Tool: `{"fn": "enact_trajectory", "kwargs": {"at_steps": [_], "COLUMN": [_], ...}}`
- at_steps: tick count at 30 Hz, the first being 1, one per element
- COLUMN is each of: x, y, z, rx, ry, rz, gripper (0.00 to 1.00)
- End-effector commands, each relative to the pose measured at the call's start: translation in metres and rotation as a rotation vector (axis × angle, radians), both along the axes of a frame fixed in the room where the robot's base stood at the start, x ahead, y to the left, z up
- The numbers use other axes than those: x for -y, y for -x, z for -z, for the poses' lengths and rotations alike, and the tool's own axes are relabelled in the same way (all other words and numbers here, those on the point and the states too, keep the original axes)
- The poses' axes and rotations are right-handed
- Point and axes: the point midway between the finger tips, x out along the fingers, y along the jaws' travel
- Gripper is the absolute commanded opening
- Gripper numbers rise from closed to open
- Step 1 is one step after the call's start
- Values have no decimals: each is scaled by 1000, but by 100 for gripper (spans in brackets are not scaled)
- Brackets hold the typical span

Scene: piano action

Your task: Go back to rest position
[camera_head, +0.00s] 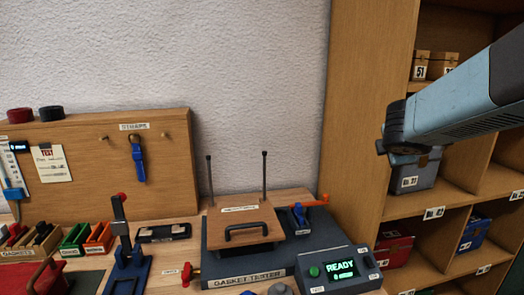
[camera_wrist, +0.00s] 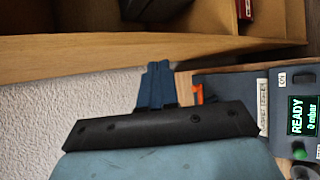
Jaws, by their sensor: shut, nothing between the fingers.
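My gripper (camera_wrist: 157,84) shows in the wrist view as two blue fingers close together beyond a black mount, with nothing between them. In the head view my arm reaches in from the upper right, its dark end in front of the wooden shelving (camera_head: 360,120); the fingers cannot be made out there. The gasket tester (camera_head: 245,278), a dark box with a wooden lid (camera_head: 240,220) and black handle, stands on the bench well left of and below my arm. Its display (camera_head: 341,269) reads READY.
Shelf compartments hold a grey box (camera_head: 410,180), a red box (camera_head: 393,252) and a blue box (camera_head: 471,232). A pegboard (camera_head: 95,170) with a blue strap (camera_head: 138,160) stands behind the bench at left. Two upright rods rise behind the tester. The wall area between is clear.

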Motion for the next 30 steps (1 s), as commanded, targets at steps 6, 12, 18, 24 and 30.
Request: {"fn": "enact_trajectory", "kwargs": {"at_steps": [6,12,18,24,30], "x": [5,-7,-36,-73,-94], "y": [48,95,140,176,192], "z": [-5,4,17,25,27], "rx": [84,108,77,0,-56], "ry": [-321,-629,-945,-1209,-1332], "rz": [306,561,792,960,1034], "gripper": [0,0,0,0,0]}}
